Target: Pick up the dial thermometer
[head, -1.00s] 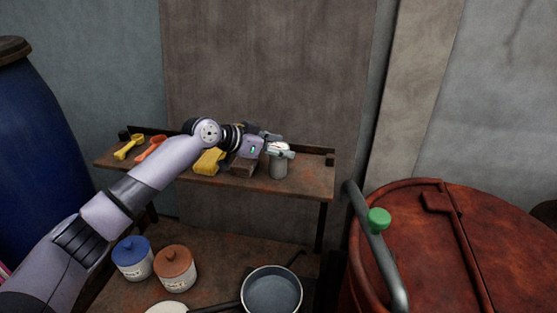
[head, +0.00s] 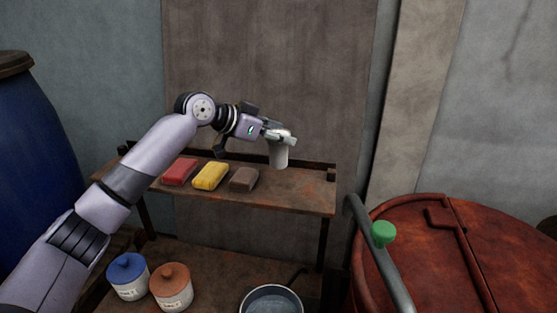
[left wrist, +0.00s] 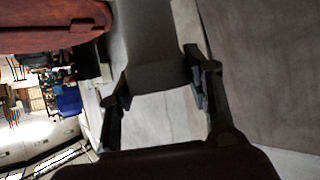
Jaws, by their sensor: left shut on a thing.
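My left gripper (head: 281,136) is shut on a grey cylindrical thing (head: 279,157), which I take to be the dial thermometer. No dial face shows. It hangs nearly upright, slightly tilted, above the right part of the rusty shelf (head: 290,196), apart from its top. In the left wrist view the fingers (left wrist: 158,82) sit on both sides of the dark grey body (left wrist: 155,45). The gripper hides the upper end of the thing in the head view. My right gripper is not in view.
A red block (head: 179,172), a yellow block (head: 210,176) and a brown block (head: 243,180) lie on the shelf. Below stand a blue-lidded jar (head: 128,278), an orange-lidded jar (head: 171,287) and a pan (head: 271,300). A rusty vat (head: 460,250) stands right; a blue drum (head: 35,150) left.

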